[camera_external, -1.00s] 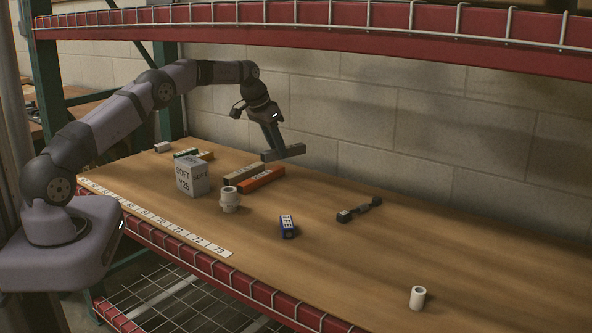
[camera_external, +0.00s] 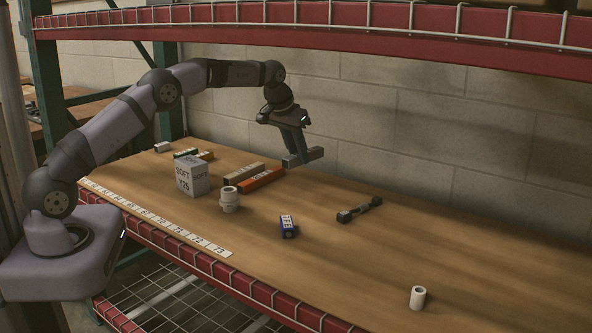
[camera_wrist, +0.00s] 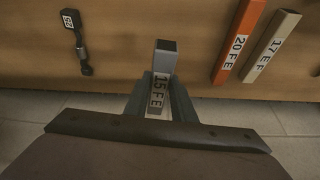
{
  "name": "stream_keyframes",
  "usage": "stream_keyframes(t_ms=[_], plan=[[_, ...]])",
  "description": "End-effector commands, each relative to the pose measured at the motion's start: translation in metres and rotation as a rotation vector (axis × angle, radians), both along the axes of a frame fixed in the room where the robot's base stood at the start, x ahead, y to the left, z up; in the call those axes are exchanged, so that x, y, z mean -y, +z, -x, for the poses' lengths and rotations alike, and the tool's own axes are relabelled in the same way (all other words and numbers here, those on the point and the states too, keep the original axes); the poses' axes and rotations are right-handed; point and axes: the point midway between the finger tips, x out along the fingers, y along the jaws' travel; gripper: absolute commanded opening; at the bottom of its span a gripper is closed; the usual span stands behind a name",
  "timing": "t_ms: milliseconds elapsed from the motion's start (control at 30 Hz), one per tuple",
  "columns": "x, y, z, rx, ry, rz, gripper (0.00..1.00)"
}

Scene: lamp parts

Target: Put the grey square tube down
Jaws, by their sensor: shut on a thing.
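My gripper (camera_external: 294,155) is shut on the grey square tube (camera_external: 313,156) and holds it near the back of the table, right of the orange bar. In the wrist view the tube (camera_wrist: 164,62) is clamped between the two fingers (camera_wrist: 160,98), its label reading "15 FE" and its open end pointing away from the gripper. The tube appears to be above the wooden tabletop (camera_external: 420,230); the exact gap under it is hard to tell.
An orange bar (camera_external: 262,180) and a tan bar (camera_external: 243,173) lie left of the tube. A dark jointed part (camera_external: 360,209) lies to the right. The right side is largely clear.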

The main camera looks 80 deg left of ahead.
Motion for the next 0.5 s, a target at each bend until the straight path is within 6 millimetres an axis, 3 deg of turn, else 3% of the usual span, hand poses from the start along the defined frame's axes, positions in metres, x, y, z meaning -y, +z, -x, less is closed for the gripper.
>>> stream_keyframes(t_ms=[200,500], plan=[[0.0011,-0.0001,0.0016,0.001,0.106,-0.002,0.0],[0.0007,-0.0082,0.002,0.0,0.132,0.0,0.0]])
